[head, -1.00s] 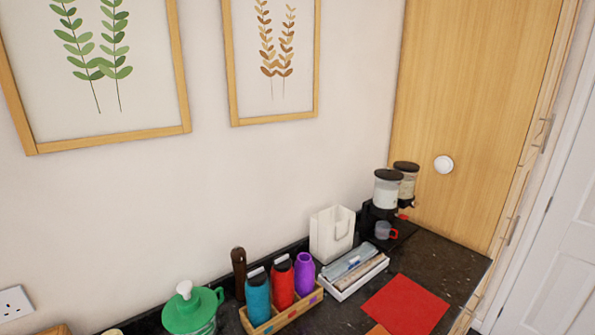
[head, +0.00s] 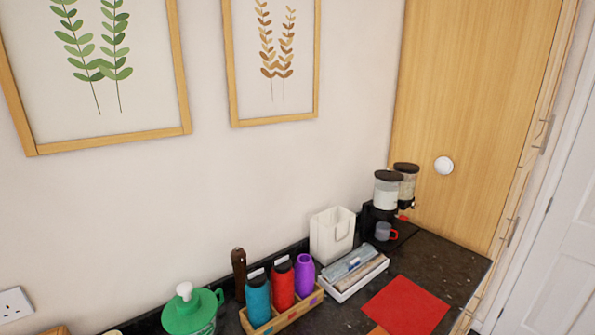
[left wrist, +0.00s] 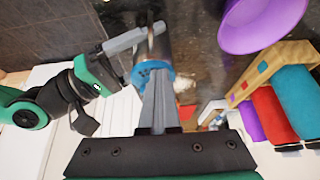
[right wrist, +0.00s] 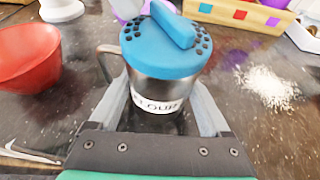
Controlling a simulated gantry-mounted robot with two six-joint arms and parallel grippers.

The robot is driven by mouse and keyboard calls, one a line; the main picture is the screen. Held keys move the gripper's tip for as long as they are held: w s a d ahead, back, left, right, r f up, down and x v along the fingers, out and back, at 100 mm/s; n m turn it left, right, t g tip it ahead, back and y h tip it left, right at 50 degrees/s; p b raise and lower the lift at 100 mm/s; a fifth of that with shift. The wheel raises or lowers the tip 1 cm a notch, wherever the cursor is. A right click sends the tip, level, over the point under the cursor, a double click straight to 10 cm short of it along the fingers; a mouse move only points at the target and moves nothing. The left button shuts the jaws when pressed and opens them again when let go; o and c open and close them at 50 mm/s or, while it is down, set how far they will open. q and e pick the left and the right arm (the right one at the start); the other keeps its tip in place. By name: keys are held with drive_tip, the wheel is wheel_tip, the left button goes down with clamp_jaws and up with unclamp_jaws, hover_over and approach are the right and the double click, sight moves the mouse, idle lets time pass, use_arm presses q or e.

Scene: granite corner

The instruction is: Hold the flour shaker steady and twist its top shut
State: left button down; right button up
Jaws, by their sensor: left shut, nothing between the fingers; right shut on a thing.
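The flour shaker has a metal body (right wrist: 155,92) with a FLOUR label, a side handle at the left, and a blue perforated top (right wrist: 150,55) with a raised bar across it. My right gripper (right wrist: 168,100) is shut around the body, one finger on each side, in the right wrist view. The shaker's blue top also shows in the left wrist view (left wrist: 142,77). My left gripper (left wrist: 158,75) is shut and empty, its fingertips in front of the blue top; whether they touch it I cannot tell. The head view shows neither shaker nor grippers.
A red bowl (right wrist: 28,58) stands left of the shaker, and white powder (right wrist: 268,86) lies on the dark counter at right. A purple bowl (left wrist: 262,20) and a wooden caddy (left wrist: 268,72) with bottles are nearby. A red mat (head: 405,306) lies farther along.

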use_arm(q)
drive_tip(key=shift+s+d, duration=0.1)
drive_tip(key=shift+s, duration=0.1)
drive_tip(key=shift+s+d, duration=0.15)
drive_tip(key=shift+s, duration=0.2)
drive_tip(key=shift+s+d, duration=0.4)
drive_tip(key=shift+d, duration=0.1)
drive_tip(key=shift+s, duration=0.1)
wheel_tip(320, 180, up, 6)
drive_tip(key=shift+s+a, duration=0.25)
idle(0.7)
